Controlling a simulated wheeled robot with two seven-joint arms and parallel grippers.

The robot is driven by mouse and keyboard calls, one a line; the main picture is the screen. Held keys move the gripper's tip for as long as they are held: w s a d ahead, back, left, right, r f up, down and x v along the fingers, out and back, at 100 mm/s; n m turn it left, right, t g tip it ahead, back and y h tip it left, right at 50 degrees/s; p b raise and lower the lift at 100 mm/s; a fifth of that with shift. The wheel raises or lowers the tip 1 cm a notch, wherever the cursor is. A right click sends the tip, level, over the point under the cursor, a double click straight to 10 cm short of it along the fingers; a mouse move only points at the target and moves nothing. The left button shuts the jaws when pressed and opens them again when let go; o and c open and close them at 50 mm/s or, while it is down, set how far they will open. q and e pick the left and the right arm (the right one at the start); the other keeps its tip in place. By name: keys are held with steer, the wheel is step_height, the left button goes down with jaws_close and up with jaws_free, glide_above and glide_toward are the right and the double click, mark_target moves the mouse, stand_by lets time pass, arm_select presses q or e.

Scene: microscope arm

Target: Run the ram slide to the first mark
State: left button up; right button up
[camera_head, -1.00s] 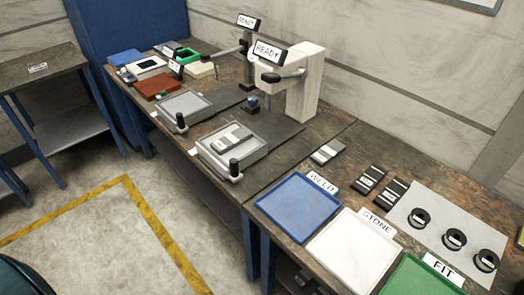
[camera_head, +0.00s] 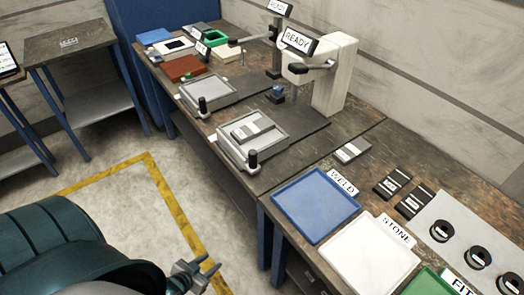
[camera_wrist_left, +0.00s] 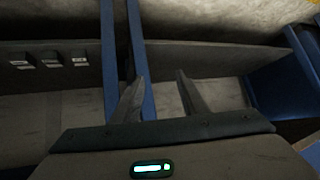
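The nearer press is a pale column with an arm (camera_head: 337,85) and a READY sign (camera_head: 298,40). In front of it a grey sliding tray (camera_head: 276,141) with a black knob (camera_head: 253,160) carries a grey block (camera_head: 252,127). A second station behind has its own grey tray (camera_head: 224,94) and black knob (camera_head: 202,104). I cannot tell which part is the ram slide, and no mark is readable. My left gripper (camera_head: 208,268) is low over the floor, well short of the bench. It is open and empty in the left wrist view (camera_wrist_left: 158,82). My right gripper is out of view.
Blue (camera_head: 316,207), white (camera_head: 362,252) and green trays lie on the nearer bench, with dark blocks (camera_head: 392,184) and black rings (camera_head: 446,231) beyond. A side table (camera_head: 72,42) stands at left. Open floor with a yellow line (camera_head: 177,212) lies before the bench.

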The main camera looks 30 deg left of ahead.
mark_target(261, 150)
arm_select(q)
steer(key=w+r+t+h, duration=0.1)
steer(key=w+r+t, duration=0.1)
steer(key=r, duration=1)
steer(key=w+d+r+m+t+h, duration=0.1)
steer(key=w+r+t, duration=0.2)
steer(key=r, duration=1)
steer(key=w+r+t+h, duration=0.2)
steer(key=w+r, duration=0.4)
steer(key=r, duration=0.7)
steer(key=shift+d+r+m+t, duration=0.15)
steer(key=shift+d+m+t, duration=0.2)
steer(key=shift+t, duration=0.15)
steer(key=shift+w, duration=0.2)
steer(key=w+d+p, duration=0.1)
steer(key=w, duration=0.4)
steer(key=w+d+p, duration=0.1)
steer(key=w, duration=0.4)
steer(key=w+d+p, duration=0.1)
steer(key=w+p, duration=0.1)
steer(key=w, duration=0.3)
steer(key=shift+w, duration=0.1)
steer(key=shift+w+d, duration=0.2)
steer(key=shift+w, duration=0.65)
steer(key=shift+c, duration=0.4)
jaws_close()
